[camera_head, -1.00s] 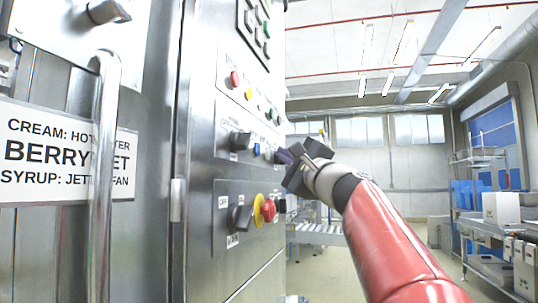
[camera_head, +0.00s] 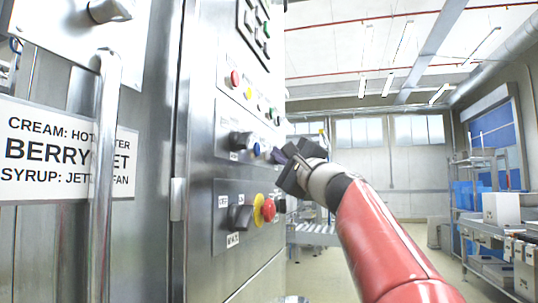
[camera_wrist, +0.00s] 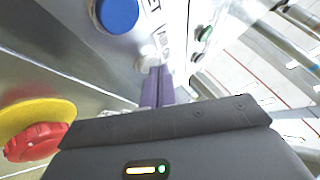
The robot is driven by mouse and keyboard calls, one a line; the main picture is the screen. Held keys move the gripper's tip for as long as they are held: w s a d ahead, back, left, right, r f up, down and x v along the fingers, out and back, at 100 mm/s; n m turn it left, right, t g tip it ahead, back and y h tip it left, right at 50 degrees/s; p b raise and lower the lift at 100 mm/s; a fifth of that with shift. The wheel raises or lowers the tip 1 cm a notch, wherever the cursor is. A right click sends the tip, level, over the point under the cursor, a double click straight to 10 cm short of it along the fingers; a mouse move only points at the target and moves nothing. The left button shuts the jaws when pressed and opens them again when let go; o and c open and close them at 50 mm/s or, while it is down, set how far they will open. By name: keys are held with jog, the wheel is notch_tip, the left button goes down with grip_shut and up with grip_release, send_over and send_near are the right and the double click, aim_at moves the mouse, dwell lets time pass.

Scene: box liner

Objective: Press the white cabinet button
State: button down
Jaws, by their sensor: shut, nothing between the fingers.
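The cabinet (camera_head: 226,170) stands at the left with its button panel facing right. My gripper (camera_head: 276,155) is shut and empty, its purple fingertips at the middle panel just right of the blue button (camera_head: 256,149). In the wrist view the shut fingers (camera_wrist: 158,75) point at the panel. A pale, whitish round button (camera_wrist: 147,56) shows right at the fingertips, partly hidden by them. I cannot tell whether the tips touch it. The blue button (camera_wrist: 117,12) is up and left of the tips.
A red emergency knob on a yellow ring (camera_head: 266,209) and a black rotary switch (camera_head: 240,217) sit on the lower panel. A black switch (camera_head: 241,140) is left of the blue button. A vertical door handle (camera_head: 104,170) stands at the left. Shelves (camera_head: 480,232) are far right.

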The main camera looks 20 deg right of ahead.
jog(key=shift+w+a, duration=0.1)
jog(key=shift+a, duration=0.05)
dwell(0.4)
jog(key=shift+s+d, duration=0.45)
jog(key=shift+d, duration=0.15)
jog(key=shift+s+d+b, duration=0.25)
jog(key=shift+s+d, duration=0.45)
jog(key=shift+d, duration=0.35)
jog(key=shift+s+d+b, duration=0.25)
jog(key=shift+s+d, duration=0.45)
jog(key=shift+d, duration=0.35)
